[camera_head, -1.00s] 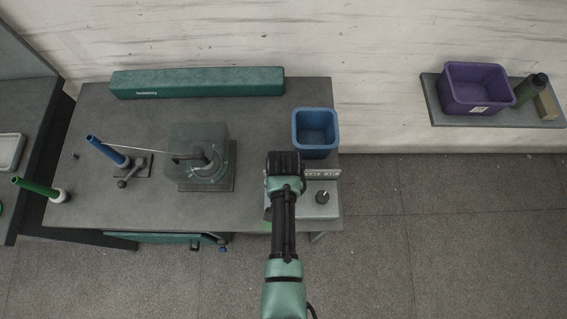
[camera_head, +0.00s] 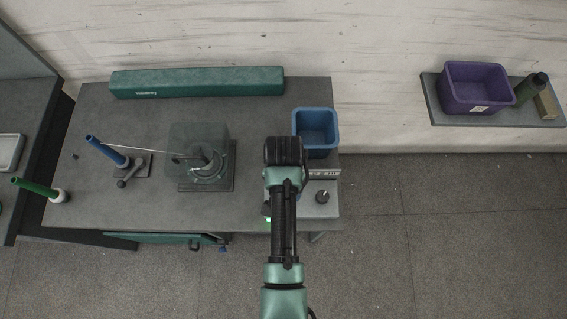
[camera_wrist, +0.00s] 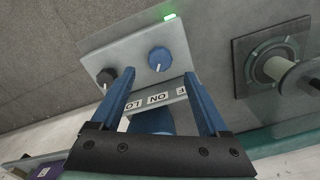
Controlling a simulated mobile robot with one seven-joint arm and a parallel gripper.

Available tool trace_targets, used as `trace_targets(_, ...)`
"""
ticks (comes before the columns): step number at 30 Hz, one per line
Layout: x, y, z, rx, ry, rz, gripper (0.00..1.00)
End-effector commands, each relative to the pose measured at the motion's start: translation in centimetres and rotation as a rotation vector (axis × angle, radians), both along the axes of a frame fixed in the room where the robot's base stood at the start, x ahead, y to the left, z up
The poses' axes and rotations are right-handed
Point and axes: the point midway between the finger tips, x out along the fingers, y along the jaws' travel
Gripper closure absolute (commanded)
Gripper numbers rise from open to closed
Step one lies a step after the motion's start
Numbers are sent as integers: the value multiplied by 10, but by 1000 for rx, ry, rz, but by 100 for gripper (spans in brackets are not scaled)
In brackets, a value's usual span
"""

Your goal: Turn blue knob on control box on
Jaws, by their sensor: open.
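The control box (camera_wrist: 130,50) shows in the wrist view with a blue knob (camera_wrist: 159,59), a dark knob (camera_wrist: 105,77) and a lit green lamp (camera_wrist: 170,17). The blue knob's white mark points down in the picture, toward the label strip (camera_wrist: 157,98) with "ON" upside down. My gripper (camera_wrist: 159,73) is open, with its two blue fingers apart. The blue knob appears between and just beyond the fingertips, apparently free of both. In the head view the box (camera_head: 322,211) is partly under my arm, which hides the blue knob and the fingers.
A blue bin (camera_head: 315,150) stands directly behind the box. A covered winder unit (camera_head: 205,187) sits to its left, with a blue spool (camera_head: 108,151) and thread further left. A purple bin (camera_head: 476,108) sits on a separate shelf. The table's front edge is close to the box.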

Motion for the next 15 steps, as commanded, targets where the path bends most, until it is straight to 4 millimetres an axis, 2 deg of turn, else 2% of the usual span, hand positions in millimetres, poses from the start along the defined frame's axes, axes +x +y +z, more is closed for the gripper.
trace_targets(3, 1, 0, 24, 0, -7, 0, 22)
trace_targets(9, 1, 0, 55, 0, -4, -1, 22)
trace_targets(15, 1, 0, 68, 0, -2, -1, 22)
